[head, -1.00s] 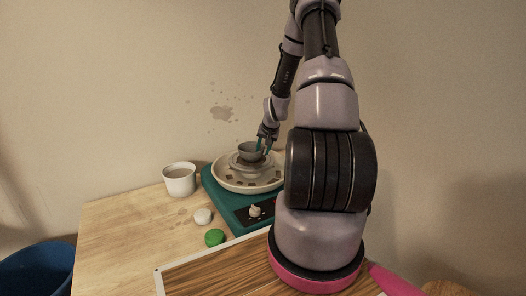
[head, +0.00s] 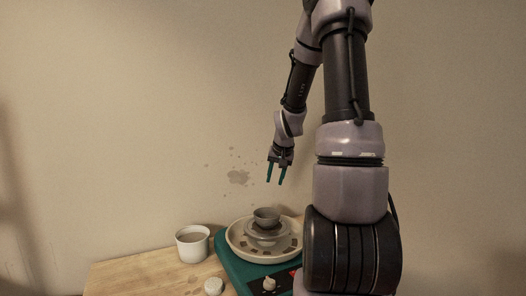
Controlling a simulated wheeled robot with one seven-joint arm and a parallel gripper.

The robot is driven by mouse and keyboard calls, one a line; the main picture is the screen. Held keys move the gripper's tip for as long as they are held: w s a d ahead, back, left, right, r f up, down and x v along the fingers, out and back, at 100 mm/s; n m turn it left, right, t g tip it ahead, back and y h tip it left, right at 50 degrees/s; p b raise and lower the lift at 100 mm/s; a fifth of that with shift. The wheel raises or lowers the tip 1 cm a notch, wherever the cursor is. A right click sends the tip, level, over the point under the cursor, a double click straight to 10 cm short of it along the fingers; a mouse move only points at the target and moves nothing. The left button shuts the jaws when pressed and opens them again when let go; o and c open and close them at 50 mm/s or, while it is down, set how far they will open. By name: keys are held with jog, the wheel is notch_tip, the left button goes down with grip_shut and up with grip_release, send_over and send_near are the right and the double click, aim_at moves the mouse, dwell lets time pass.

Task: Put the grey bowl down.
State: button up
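The grey bowl (head: 267,217) sits upright on the stacked grey pottery pieces (head: 267,235) at the middle of the pottery wheel's pan (head: 236,245). My gripper (head: 276,182) hangs above the bowl with its two teal fingers apart and nothing between them. A clear gap separates the fingertips from the bowl's rim. My arm hides part of the wheel's right side.
A white cup (head: 193,254) with grey-brown contents stands left of the wheel on the wooden table (head: 140,275). A small white round item (head: 213,286) lies in front of it. The wheel's teal base (head: 238,272) carries a pale knob (head: 268,284). A stained wall stands behind.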

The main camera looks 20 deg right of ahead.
jog(key=s+a+r+n+t, duration=0.1)
jog(key=s+a+r, duration=1)
jog(key=r, duration=0.3)
jog(key=s+a+r+y, duration=0.1)
jog(key=s+a+r, duration=0.1)
jog(key=s, duration=0.4)
jog(key=s+a+r+n+y, duration=0.1)
jog(key=s+a+r, duration=0.2)
jog(key=s, duration=0.4)
jog(key=shift+a+t+y, duration=0.3)
jog(key=shift+a+y, duration=0.1)
jog(key=shift+a, duration=0.25)
